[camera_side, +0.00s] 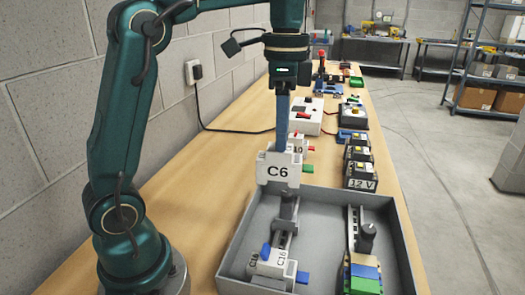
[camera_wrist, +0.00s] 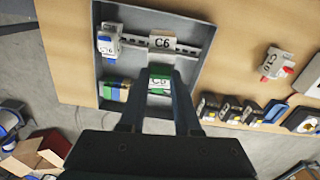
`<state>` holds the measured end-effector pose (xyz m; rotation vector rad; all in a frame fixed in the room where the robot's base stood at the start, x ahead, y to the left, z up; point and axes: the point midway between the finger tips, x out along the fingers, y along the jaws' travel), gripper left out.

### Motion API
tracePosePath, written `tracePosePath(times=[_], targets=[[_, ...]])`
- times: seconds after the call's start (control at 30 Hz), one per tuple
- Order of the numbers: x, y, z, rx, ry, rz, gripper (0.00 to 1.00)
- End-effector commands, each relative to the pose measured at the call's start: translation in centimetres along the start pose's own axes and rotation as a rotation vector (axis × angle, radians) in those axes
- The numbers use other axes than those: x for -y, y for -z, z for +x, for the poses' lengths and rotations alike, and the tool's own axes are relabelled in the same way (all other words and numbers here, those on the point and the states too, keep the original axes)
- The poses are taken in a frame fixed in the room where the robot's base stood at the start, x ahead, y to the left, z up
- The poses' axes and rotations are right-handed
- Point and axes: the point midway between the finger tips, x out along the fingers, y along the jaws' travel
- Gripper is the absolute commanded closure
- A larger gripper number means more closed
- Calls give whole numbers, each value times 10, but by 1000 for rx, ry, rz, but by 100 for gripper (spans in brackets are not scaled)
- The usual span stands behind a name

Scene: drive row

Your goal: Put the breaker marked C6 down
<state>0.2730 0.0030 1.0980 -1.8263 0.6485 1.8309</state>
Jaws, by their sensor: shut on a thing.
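The breaker marked C6 (camera_side: 278,171) is white with a green part at its right side. My gripper (camera_side: 283,148) is shut on it from above and holds it upright over the far part of the grey tray (camera_side: 239,238). In the wrist view the C6 breaker (camera_wrist: 162,42) is at my fingertips, partly covered by my fingers, over the upper rail (camera_wrist: 134,43). I cannot tell how far it is above the rail. A white C16 breaker (camera_side: 269,263) with blue parts sits on the near end of that left rail (camera_side: 282,238).
Behind the tray are a white breaker with red parts (camera_wrist: 275,62), a white box (camera_side: 306,115) and several black 12 V units (camera_side: 360,176). Wood left of the tray is bare.

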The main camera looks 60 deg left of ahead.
Motion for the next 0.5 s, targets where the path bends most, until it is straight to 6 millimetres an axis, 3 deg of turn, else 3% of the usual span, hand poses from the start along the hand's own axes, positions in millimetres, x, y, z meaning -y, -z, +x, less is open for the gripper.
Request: tracePosePath(times=[0.2, 0.5], targets=[[0, 6, -14, -10, 9, -153, 100], [-1, 4, 2, 0, 0, -466, 100]])
